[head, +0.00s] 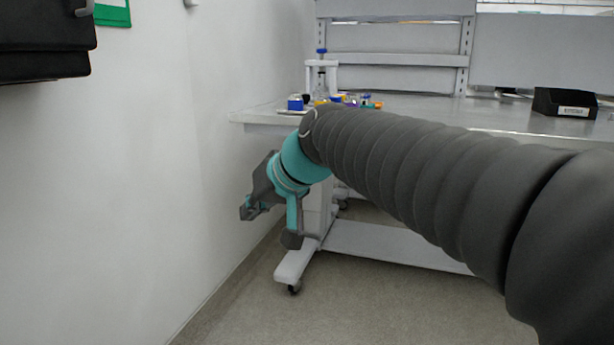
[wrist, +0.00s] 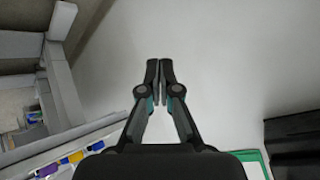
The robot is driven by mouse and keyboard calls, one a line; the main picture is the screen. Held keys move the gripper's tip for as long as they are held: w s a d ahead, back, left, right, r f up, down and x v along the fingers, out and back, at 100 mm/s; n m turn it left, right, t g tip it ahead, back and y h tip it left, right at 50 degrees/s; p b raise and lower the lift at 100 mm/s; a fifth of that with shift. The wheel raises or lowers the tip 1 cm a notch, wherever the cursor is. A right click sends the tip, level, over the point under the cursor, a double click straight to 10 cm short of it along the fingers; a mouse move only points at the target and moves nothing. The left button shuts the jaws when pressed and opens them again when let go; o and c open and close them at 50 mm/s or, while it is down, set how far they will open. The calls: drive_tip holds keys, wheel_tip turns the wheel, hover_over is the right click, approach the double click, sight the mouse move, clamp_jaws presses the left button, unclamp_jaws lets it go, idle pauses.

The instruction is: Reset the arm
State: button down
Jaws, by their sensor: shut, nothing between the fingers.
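My gripper (head: 247,210) hangs at the end of my arm, in front of the table's left end and near the white wall. In the wrist view my gripper (wrist: 159,72) has its two fingertips close together with nothing held between them. It points toward the bare wall and touches nothing that I can see. In the head view my sleeved arm reaches in from the right and hides part of the table.
A white workbench (head: 262,118) on castors carries a small stand (head: 322,75), several small coloured items and a black bin (head: 565,103). The white wall (head: 120,200) is close on the left. A black object (head: 40,45) hangs at upper left. Floor (head: 380,310) is clear.

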drive_tip(key=s+d+f+m+h+p, duration=0.1)
drive_tip(key=s+d+f+h, duration=0.1)
drive_tip(key=s+d+f, duration=0.3)
drive_tip(key=s+d+f+m+h, duration=0.2)
drive_tip(key=s+d+f, duration=0.3)
drive_tip(key=s+d, duration=0.3)
drive_tip(key=s+d+f+m+h+p, duration=0.1)
drive_tip(key=s+d+f+h, duration=0.2)
drive_tip(key=d, duration=0.9)
drive_tip(key=shift+s+d+f+m+p, duration=0.15)
drive_tip(key=shift+s+f+m+p, duration=0.25)
drive_tip(key=shift+s+f, duration=1.3)
